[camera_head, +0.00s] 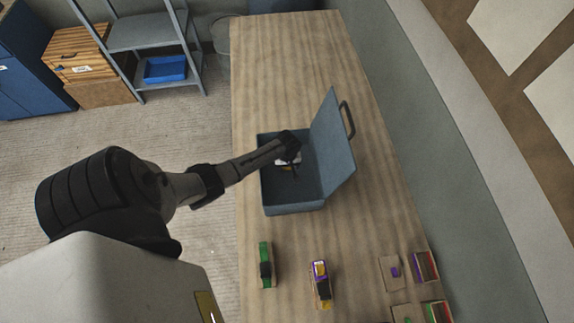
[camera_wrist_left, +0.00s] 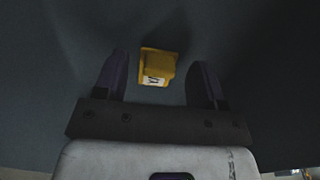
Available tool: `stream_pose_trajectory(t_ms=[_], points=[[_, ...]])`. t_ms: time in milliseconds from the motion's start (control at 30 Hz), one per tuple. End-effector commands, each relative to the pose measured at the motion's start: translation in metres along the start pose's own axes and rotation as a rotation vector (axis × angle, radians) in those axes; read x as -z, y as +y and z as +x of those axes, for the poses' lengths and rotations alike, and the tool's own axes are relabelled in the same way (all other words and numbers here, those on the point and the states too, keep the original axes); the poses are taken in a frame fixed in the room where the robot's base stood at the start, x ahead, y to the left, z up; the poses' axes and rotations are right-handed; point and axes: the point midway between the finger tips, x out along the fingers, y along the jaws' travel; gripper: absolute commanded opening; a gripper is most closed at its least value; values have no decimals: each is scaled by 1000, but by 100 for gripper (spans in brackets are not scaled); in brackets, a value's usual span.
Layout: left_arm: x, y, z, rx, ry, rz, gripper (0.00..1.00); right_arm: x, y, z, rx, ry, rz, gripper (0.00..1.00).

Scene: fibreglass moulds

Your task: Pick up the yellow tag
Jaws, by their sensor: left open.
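The yellow tag (camera_wrist_left: 157,66), a small yellow block with a dark mark on a pale face, shows in the left wrist view against a dark grey surface. It lies between the two separated fingers of my left gripper (camera_wrist_left: 160,62), with gaps on both sides. In the head view, my left gripper (camera_head: 289,150) reaches into the open grey-blue metal box (camera_head: 292,208). The gripper mostly hides what lies beneath it there. How far the fingertips are above the tag is hard to tell. My right gripper is not in view.
The box's raised lid (camera_head: 333,150) stands on the right of my gripper, and its walls surround it. A green item (camera_head: 265,264) and a purple-and-yellow item (camera_head: 321,284) lie nearer on the wooden table (camera_head: 285,60). Small boxes (camera_head: 426,266) lie at the right. The far table is clear.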

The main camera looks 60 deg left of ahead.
Motion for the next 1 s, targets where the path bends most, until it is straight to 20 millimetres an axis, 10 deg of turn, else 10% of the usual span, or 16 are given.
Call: stream_pose_trajectory(t_ms=[400,1000], points=[[0,0,10,0,1,1,63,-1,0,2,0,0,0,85],[0,0,10,0,1,1,11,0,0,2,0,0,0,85]])
